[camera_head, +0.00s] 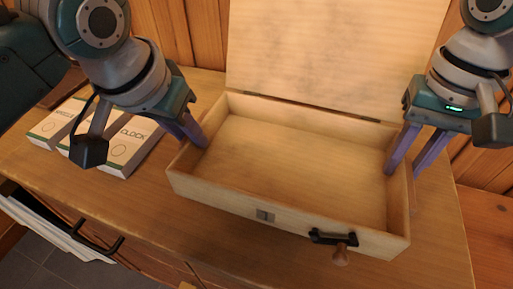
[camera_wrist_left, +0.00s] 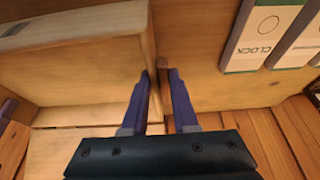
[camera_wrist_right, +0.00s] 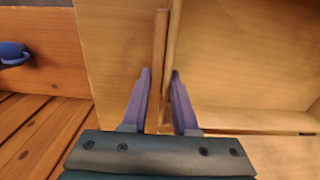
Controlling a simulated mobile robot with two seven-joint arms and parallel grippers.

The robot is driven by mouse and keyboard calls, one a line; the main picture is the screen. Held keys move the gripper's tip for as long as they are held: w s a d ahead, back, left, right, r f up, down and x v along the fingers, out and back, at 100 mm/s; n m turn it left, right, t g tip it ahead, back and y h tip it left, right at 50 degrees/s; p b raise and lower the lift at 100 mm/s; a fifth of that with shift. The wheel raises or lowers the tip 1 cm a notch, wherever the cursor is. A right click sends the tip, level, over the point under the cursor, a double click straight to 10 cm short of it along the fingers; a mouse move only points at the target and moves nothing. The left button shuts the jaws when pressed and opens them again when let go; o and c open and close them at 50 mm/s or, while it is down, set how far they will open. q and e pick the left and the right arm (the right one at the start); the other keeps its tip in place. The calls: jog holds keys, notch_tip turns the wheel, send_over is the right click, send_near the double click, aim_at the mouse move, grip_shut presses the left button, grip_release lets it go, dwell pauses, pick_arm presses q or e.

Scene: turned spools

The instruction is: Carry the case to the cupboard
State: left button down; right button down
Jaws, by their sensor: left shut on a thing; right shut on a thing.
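The case (camera_head: 285,212) is a pale wooden box, open and empty, with its lid (camera_head: 320,50) raised at the back. My left gripper (camera_head: 198,138) is shut on the case's left side wall, which also shows between the fingers in the left wrist view (camera_wrist_left: 160,70). My right gripper (camera_head: 404,170) is shut on the right side wall, seen between the fingers in the right wrist view (camera_wrist_right: 160,85). No cupboard can be made out for certain.
Several white boxes (camera_head: 125,148), one marked CLOCK, lie on the cabinet top (camera_head: 110,190) left of the case. An open drawer or shelf with papers (camera_head: 50,228) and a dark handle (camera_head: 100,248) are at the lower left. Wood-panelled wall stands behind. A blue object (camera_wrist_right: 12,54) shows in the right wrist view.

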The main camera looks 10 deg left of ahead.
aim_at(193, 154)
pick_arm(q)
jog(key=shift+w+r, duration=0.1)
pick_arm(e)
jog(key=shift+w+r, duration=0.1)
jog(key=shift+r, duration=0.05)
